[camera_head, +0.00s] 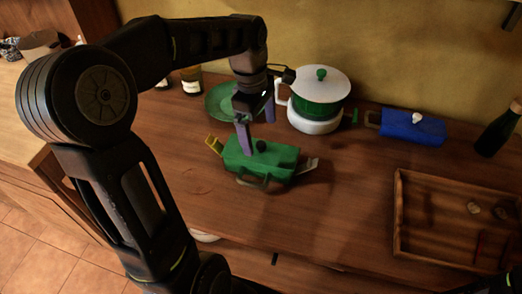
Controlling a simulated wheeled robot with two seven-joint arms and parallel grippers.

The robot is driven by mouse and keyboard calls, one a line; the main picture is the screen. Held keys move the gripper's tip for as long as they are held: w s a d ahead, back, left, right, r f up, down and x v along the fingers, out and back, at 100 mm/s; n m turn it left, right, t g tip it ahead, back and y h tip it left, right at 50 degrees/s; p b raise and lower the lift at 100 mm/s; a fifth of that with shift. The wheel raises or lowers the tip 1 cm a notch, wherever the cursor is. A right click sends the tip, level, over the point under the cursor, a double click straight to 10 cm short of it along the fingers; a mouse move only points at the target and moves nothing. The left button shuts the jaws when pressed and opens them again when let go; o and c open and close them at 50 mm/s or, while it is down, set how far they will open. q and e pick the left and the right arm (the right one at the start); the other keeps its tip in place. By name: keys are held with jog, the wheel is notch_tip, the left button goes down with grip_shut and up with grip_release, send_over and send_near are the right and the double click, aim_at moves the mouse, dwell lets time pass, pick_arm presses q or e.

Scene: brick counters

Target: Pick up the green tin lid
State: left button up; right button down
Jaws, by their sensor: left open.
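The green tin lid (279,155) has a dark round knob (261,146) and sits on top of a green tin on the wooden counter. A yellow piece shows at the tin's left end and a pale metal piece at its right. My left gripper (258,136) is open and points down just above and behind the knob. One finger comes down at the lid's left part; the other is farther back and right. I cannot tell whether a finger touches the lid. The gripper holds nothing. My right gripper is not in view.
Behind the gripper are a green plate (217,101) and a white-and-green pot (318,88). A blue box with a white knob (400,124) and a dark bottle (497,134) stand right. A wooden tray (400,205) is front right. The counter between tin and tray is clear.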

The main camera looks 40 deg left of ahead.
aim_at(261, 144)
pick_arm(q)
jog(key=shift+d+f+p, duration=0.15)
jog(key=shift+f+p, duration=0.1)
jog(key=shift+f, duration=1.05)
jog(key=shift+d+f+p, duration=0.1)
jog(key=shift+f+p, duration=0.15)
jog(key=shift+f, duration=1.05)
jog(key=shift+s, duration=0.15)
jog(key=c, duration=1.5)
